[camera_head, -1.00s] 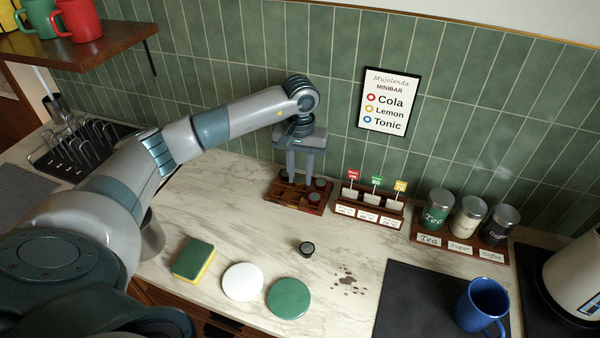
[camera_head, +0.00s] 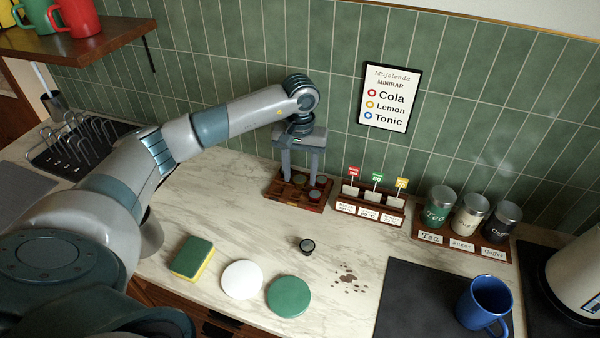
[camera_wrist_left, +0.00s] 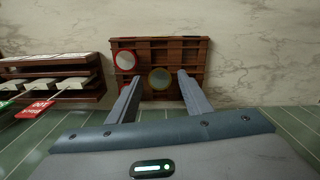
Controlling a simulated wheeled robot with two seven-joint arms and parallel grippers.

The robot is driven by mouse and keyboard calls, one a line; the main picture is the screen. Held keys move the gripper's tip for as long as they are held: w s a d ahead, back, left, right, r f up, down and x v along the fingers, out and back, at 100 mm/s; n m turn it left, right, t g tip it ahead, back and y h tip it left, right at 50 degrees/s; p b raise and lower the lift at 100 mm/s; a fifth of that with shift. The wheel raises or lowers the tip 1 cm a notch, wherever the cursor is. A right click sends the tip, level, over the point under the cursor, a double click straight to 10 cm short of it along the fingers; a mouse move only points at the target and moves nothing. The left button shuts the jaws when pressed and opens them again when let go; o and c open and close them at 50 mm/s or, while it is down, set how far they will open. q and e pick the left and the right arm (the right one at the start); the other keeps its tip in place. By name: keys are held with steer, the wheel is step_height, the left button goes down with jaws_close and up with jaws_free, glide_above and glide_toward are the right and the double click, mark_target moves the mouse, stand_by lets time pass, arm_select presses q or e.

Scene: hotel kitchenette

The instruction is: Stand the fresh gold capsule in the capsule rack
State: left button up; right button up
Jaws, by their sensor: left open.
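The gold capsule (camera_wrist_left: 161,79), with a gold rim and dark lid, stands in the brown wooden capsule rack (camera_head: 296,205), lid facing my wrist camera. My left gripper (camera_head: 300,181) is above the rack, fingers pointing down. In the left wrist view the open fingers (camera_wrist_left: 158,76) are on either side of the gold capsule with a gap to each. In the head view the fingers partly hide the gold capsule. My right gripper is not in view.
A dark capsule (camera_head: 307,246) stands on the counter in front of the rack, near brown spots (camera_head: 348,279). A holder with small flags (camera_head: 370,209) stands close to the rack's right. A sponge (camera_head: 192,257), a white disc (camera_head: 242,280) and a green disc (camera_head: 288,296) lie in front.

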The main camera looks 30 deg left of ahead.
mark_target(299, 178)
arm_select(q)
steer(key=shift+r+p, duration=0.7)
steer(key=shift+p, duration=0.05)
steer(key=shift+r+b, duration=0.3)
steer(key=shift+b, duration=0.4)
step_height(299, 178, up, 11)
steer(key=b, duration=0.4)
